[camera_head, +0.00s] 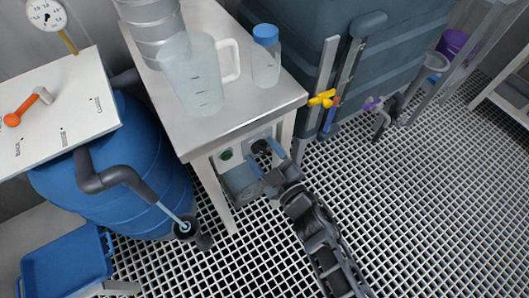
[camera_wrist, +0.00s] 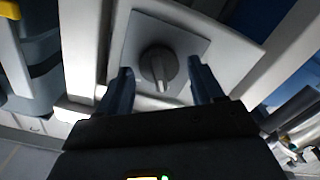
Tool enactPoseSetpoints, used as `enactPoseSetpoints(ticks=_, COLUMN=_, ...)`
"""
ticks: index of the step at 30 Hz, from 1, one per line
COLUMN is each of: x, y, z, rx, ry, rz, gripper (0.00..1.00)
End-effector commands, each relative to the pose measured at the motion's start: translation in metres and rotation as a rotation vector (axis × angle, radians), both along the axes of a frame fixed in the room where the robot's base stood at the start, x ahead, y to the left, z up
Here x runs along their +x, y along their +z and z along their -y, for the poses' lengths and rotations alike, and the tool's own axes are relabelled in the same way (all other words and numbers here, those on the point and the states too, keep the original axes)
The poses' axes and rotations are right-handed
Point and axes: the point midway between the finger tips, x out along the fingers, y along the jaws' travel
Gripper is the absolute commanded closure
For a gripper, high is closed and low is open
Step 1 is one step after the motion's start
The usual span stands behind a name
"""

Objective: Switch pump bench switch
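The pump bench switch is a dark rotary knob (camera_head: 259,147) on a grey square plate on the front of the bench, below its top. My gripper (camera_head: 264,159) is at the bench front. Its two blue fingers are open, one on each side of the knob in the wrist view. Gaps show between both fingers and the knob. How far the fingertips reach along the knob is hard to tell.
A green button (camera_head: 227,154) sits left of the knob. The bench top (camera_head: 235,118) bears a clear jug (camera_head: 200,85) and a blue-capped bottle (camera_head: 266,58). A blue barrel (camera_head: 150,190) stands left. A large tank (camera_head: 395,45) with yellow-handled valve (camera_head: 322,98) stands right. The grated floor is open lower right.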

Motion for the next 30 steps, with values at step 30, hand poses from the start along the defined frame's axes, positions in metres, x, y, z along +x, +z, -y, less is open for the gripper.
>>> enactPoseSetpoints(ticks=30, x=-0.065, y=0.000, z=0.043, rx=0.000, ry=0.001, rz=0.001, gripper=0.28)
